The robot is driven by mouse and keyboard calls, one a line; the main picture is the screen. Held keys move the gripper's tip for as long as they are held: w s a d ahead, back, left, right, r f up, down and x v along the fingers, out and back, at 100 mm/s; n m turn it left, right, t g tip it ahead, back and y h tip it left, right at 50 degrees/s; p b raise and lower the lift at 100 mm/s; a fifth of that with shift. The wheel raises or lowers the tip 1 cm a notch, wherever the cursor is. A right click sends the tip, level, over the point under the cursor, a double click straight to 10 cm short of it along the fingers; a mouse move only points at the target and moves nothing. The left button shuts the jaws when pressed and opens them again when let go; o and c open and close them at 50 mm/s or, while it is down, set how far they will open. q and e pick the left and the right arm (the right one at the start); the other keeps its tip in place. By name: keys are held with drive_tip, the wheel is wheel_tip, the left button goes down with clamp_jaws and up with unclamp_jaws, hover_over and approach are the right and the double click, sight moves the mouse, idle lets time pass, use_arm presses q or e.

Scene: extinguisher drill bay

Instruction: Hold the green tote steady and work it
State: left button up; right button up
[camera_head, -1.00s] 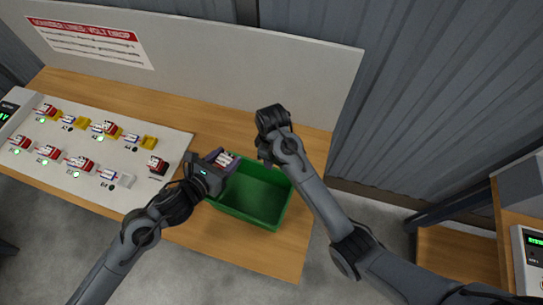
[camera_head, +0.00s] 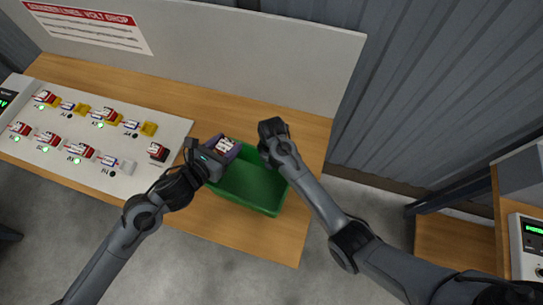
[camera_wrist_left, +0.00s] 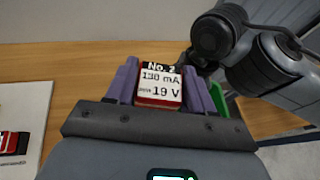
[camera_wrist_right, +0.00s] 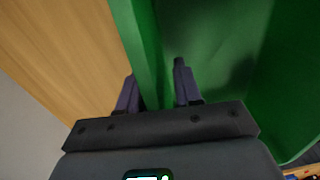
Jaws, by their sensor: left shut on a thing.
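The green tote (camera_head: 252,188) stands open on the wooden table in the head view, and no contents show in the visible part of it. My left gripper (camera_head: 222,149) is shut on a red-and-white block (camera_wrist_left: 160,88) labelled No. 2, 130 mA, 19 V, at the tote's back left corner. My right gripper (camera_wrist_right: 155,95) is at the tote's back rim; in the right wrist view its fingers stand on either side of the green wall, with a gap showing on the inner side. In the head view the right fingertips are hidden behind my wrist.
A pale board (camera_head: 70,155) with several labelled blocks, yellow seats and green lights lies at the left of the table (camera_head: 245,227). An upright panel (camera_head: 250,50) with a red-headed sign runs behind. A second bench with a meter (camera_head: 530,245) is at the right.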

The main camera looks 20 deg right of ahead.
clamp_jaws()
idle(0.6)
use_arm(q)
drive_tip(key=shift+d+r, duration=0.1)
drive_tip(key=shift+r, duration=0.1)
drive_tip(key=w+a+f+n+t+y, duration=0.2)
drive_tip(key=w+a+f+n, duration=0.1)
drive_tip(key=w+a+f, duration=0.75)
drive_tip(key=shift+w+d+f, duration=0.1)
drive_tip(key=shift+d+f, duration=0.25)
drive_tip(key=shift+f, duration=1.75)
drive_tip(key=shift+w+d+f, duration=0.15)
drive_tip(key=shift+d+f, duration=0.15)
drive_tip(key=shift+f, duration=1.8)
drive_tip(key=shift+w+d+f, duration=0.1)
drive_tip(key=shift+d+f, duration=0.25)
drive_tip(key=shift+f, duration=1.75)
